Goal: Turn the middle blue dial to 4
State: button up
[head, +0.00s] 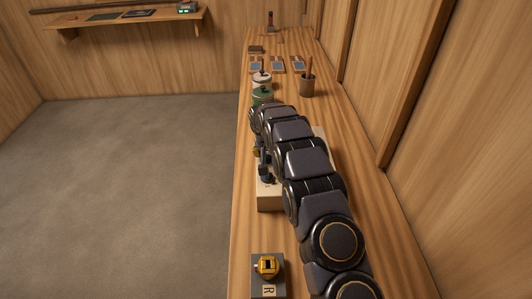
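No blue dial can be made out in the head view. A beige box (269,200) stands on the long wooden bench, largely hidden under my arm; any dials on it are covered. My arm reaches over it from the lower right. My gripper (265,173) seems to hang down from the arm's far end at the box's left side. It is small and partly hidden, so I cannot tell its opening or whether it touches anything. A small yellow part (256,152) shows beside it.
Beyond my arm stand a green pot (262,97), a white pot (262,79), a brown cup (307,87) and three small blue-faced pieces (277,65). A wooden wall runs along the right.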

jog(key=m, duration=0.2)
jog(key=m+h, duration=0.1)
jog(key=m, duration=0.1)
jog(key=shift+w+g+h, duration=0.1)
jog(key=shift+g+h, duration=0.2)
jog(key=shift+m+g+h, duration=0.3)
jog(key=shift+m+h, duration=0.1)
jog(key=shift+m, duration=1)
jog(key=o, duration=1.1)
jog(key=shift+r, duration=0.1)
jog(key=v, duration=1.1)
jog(key=shift+a+r, duration=0.15)
jog(key=shift+r, duration=0.2)
